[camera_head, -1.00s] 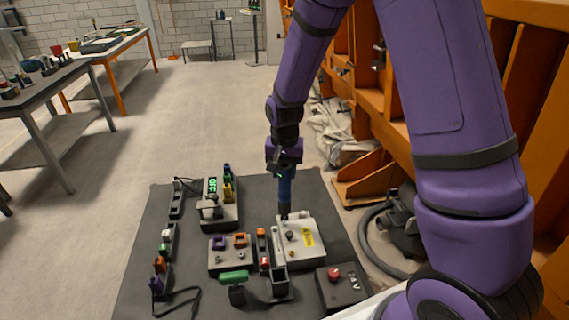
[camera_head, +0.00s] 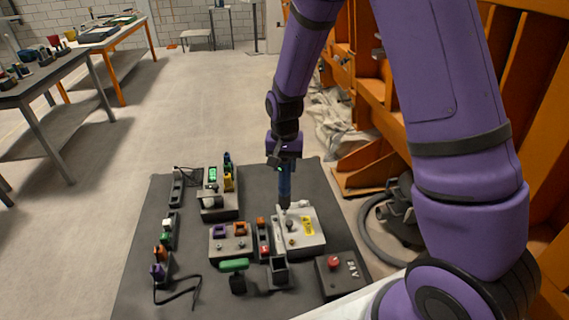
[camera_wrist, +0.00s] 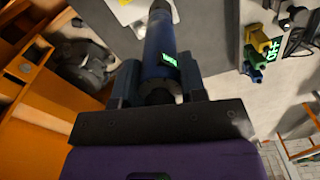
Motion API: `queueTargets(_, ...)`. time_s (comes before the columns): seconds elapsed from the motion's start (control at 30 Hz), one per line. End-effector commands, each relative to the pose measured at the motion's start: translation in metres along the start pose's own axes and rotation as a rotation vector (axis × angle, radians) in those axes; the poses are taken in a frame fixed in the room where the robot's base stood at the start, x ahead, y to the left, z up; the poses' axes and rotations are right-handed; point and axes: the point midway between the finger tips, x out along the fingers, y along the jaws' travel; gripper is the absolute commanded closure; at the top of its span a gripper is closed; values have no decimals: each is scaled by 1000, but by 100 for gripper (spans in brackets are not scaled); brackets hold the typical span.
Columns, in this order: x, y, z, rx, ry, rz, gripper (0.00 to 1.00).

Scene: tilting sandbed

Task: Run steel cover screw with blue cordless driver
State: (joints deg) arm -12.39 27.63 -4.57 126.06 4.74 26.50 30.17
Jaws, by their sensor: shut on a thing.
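My gripper (camera_head: 284,163) is shut on the blue cordless driver (camera_head: 284,183), which hangs upright with its tip pointing down. In the wrist view, the driver (camera_wrist: 160,52) lies between the fingers and a small green display glows on its side. The driver's tip is at the back left part of the white-grey cover box (camera_head: 311,238), which has a yellow label. A dark knob stands on the box. The screw under the tip is too small to make out, and I cannot tell whether the tip touches it.
A box with a red button (camera_head: 334,263) sits at front right. A green-handled item (camera_head: 234,266), a purple-and-orange socket block (camera_head: 230,239) and an OFF display unit (camera_head: 213,174) stand left on the dark mat (camera_head: 255,185). An orange frame and hose lie right.

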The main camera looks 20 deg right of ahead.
Motion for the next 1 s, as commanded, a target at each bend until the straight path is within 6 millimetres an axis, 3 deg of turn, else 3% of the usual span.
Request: queueTargets(1.0,8,0,0,0,0,0,88)
